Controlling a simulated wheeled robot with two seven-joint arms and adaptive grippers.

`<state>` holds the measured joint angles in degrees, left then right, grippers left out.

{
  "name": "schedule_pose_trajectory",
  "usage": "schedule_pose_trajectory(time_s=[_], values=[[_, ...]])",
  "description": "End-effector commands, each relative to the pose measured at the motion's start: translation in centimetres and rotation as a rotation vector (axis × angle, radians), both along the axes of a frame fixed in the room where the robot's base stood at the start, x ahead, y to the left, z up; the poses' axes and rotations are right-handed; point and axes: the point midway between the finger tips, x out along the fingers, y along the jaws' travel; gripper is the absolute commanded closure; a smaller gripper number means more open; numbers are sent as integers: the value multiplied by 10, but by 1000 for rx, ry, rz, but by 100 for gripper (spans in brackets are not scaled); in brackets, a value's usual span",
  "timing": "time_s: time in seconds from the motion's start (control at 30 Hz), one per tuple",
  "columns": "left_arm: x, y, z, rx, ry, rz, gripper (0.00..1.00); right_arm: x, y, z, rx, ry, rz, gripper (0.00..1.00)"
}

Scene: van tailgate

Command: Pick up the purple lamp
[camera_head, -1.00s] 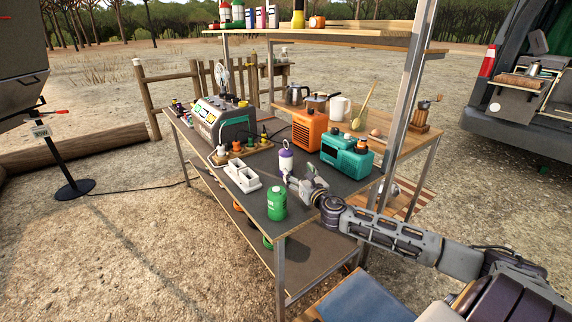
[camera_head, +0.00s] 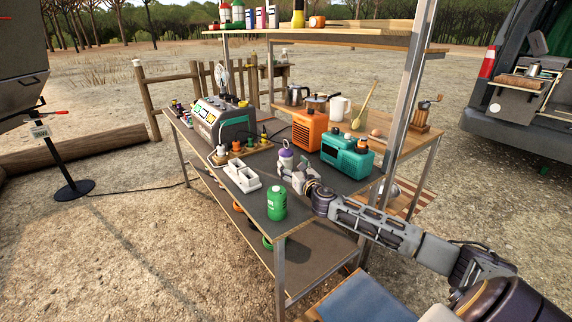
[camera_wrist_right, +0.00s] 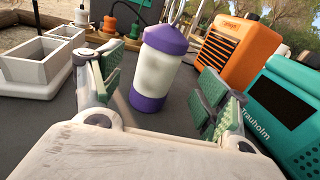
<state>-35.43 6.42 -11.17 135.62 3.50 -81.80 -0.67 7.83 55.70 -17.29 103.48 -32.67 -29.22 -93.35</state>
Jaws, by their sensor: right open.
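The purple lamp (camera_head: 286,159) stands on the dark table top, with a purple cap, a frosted white body and a purple base. In the right wrist view the lamp (camera_wrist_right: 158,68) shows large and slightly tilted, between the two green-padded fingers. My right gripper (camera_head: 286,172) is open close in front of the lamp, with a finger on each side of it. In the right wrist view the gripper (camera_wrist_right: 165,95) shows a gap between each finger and the lamp. The head view partly hides the lamp's lower part behind the gripper. My left gripper is not in view.
A teal radio (camera_head: 347,155) and an orange box (camera_head: 309,130) stand to the right of the lamp. A white divided tray (camera_head: 242,176) lies to its left. A green canister (camera_head: 277,203) stands near the front edge. A metal post (camera_head: 408,90) rises on the right.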

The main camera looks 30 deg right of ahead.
Motion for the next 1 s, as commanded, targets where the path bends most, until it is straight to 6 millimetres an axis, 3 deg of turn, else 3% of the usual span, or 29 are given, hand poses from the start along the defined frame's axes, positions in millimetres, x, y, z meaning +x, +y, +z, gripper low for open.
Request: schedule_pose_trajectory(time_s=[0.67, 1.0], values=[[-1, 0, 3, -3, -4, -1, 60, 9, -1, 0, 0, 0, 1, 25], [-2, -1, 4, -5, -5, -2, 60, 23, -3, 3, 1, -1, 1, 25]])
